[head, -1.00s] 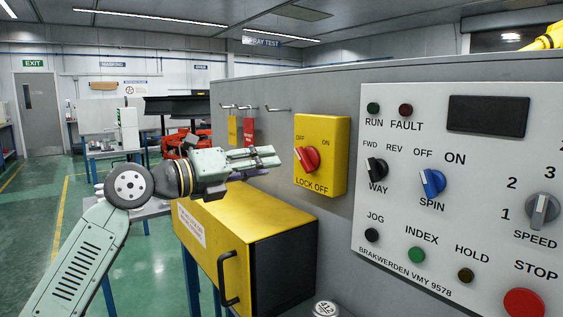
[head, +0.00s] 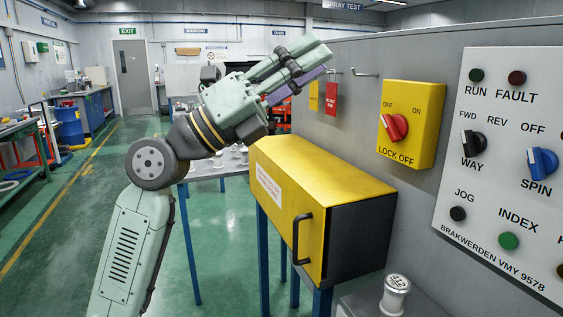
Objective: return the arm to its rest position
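My arm (head: 145,235) rises from the lower left of the head view and bends at a dark round joint. My gripper (head: 308,66) points up and to the right, in front of the hooks on the grey cabinet wall. It is clear of the yellow box below it. Its fingers overlap in this view, and a purplish strip shows along their lower side.
A yellow box (head: 285,205) with a black handle stands right of my arm. A lock-off switch (head: 411,125) and control panel (head: 490,190) are at right. A spindle marked 412 (head: 394,296) stands at bottom right. Green floor (head: 90,225) is open at left.

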